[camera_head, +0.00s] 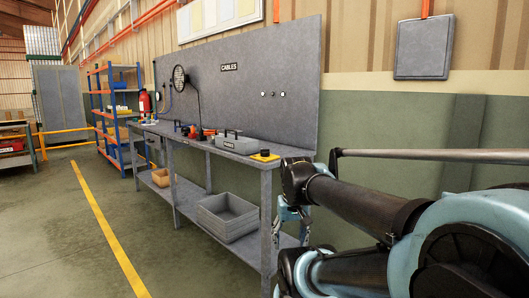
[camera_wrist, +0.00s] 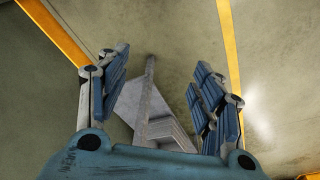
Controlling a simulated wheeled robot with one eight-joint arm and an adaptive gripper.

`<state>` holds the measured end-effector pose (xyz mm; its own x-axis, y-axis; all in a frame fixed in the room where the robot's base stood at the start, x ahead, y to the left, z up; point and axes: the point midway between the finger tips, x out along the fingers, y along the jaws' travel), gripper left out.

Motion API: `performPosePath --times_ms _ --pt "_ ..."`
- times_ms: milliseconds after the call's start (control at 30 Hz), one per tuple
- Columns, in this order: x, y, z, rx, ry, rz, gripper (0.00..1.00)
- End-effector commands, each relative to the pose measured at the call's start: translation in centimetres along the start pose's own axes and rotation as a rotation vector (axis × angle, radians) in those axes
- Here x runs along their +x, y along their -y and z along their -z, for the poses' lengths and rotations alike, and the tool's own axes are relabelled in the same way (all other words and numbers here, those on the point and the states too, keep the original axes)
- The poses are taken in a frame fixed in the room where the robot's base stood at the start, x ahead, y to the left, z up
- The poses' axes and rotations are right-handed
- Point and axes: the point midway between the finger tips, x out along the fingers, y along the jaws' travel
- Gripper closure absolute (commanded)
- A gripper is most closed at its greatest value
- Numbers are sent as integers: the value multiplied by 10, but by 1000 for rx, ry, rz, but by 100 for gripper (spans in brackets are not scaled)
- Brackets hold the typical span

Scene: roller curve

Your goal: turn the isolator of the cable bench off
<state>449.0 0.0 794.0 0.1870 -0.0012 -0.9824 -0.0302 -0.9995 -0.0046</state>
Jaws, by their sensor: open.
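The grey cable bench (camera_head: 262,165) stands at the centre of the head view, with a backboard (camera_head: 240,70) that carries a sign reading CABLES. At the near end of its top lies a yellow plate (camera_head: 264,157) with a dark knob-like part, which may be the isolator; its setting is too small to tell. My gripper (camera_wrist: 158,75) is open, with its blue-grey fingers apart and nothing held between them. In the head view it (camera_head: 288,214) hangs below my arm near the bench's near end, partly hidden. The yellow plate does not show in the wrist view.
A grey case (camera_head: 237,143) and small tools lie on the benchtop. A grey crate (camera_head: 228,216) and a tan box (camera_head: 160,177) sit on the lower shelf. Floor left of the bench is clear.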

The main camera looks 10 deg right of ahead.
Motion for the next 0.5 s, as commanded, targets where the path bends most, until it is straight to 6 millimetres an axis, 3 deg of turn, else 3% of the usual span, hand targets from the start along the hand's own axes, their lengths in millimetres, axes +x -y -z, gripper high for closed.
performPosePath --times_ms 200,500 --pt "-64 0 69 135 20 -2 40" --pt "-138 3 171 339 50 -10 40"
